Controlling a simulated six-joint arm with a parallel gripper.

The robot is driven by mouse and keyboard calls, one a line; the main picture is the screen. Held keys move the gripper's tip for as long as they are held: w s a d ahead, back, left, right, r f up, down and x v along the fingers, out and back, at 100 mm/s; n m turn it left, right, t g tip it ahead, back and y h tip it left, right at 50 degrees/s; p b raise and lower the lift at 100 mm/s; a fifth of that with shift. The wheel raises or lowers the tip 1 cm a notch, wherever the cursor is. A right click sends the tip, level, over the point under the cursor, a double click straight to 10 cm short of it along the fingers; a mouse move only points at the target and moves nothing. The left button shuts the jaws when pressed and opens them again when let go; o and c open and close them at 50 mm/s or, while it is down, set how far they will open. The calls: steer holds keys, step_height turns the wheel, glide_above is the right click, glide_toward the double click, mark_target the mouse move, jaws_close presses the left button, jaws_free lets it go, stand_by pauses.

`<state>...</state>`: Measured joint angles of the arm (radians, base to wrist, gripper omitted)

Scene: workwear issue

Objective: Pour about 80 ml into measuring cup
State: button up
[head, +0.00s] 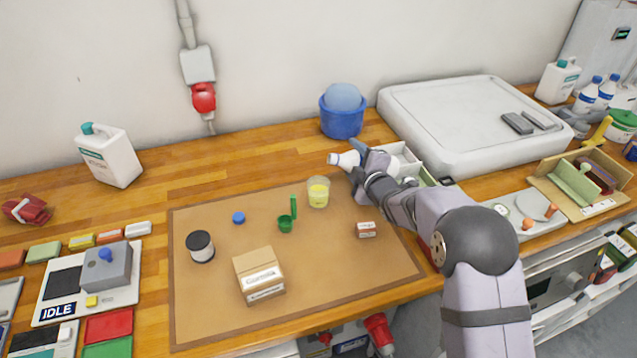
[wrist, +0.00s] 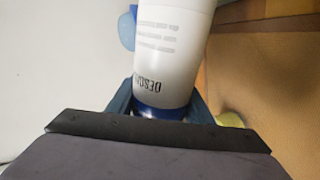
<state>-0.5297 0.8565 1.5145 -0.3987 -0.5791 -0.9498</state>
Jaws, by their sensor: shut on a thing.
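My gripper (head: 360,163) is shut on a white bottle (head: 345,159) with a dark blue band and printed lettering, large in the wrist view (wrist: 168,50). In the head view the bottle is tipped nearly onto its side, its narrow end pointing left. It is held up near the measuring cup (head: 318,192), appearing above and slightly right of it. The clear cup stands upright on the brown mat and holds yellowish contents. No stream is visible between bottle and cup. The fingers partly hide the bottle.
A blue bucket (head: 341,122) stands behind. White compartments (head: 408,158) lie right of my gripper.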

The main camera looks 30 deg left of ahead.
steer(key=m, duration=0.1)
steer(key=a+f+m+y+b, duration=0.1)
steer(key=s+m, duration=0.1)
steer(key=m, duration=0.1)
steer(key=shift+a+f+g+y, duration=0.3)
steer(key=shift+g, duration=0.1)
steer(key=shift+w+d+r+m+y, duration=0.1)
steer(key=shift+r+m+y, duration=0.45)
steer(key=shift+m, duration=0.8)
steer(key=shift+w+d+r+m+y, duration=0.2)
steer(key=shift+r+m, duration=0.55)
steer(key=shift+m, duration=0.65)
steer(key=shift+d+r+m+y, duration=0.1)
steer(key=shift+r+m+y, duration=0.45)
steer(key=shift+m, duration=0.8)
steer(key=shift+r, duration=0.1)
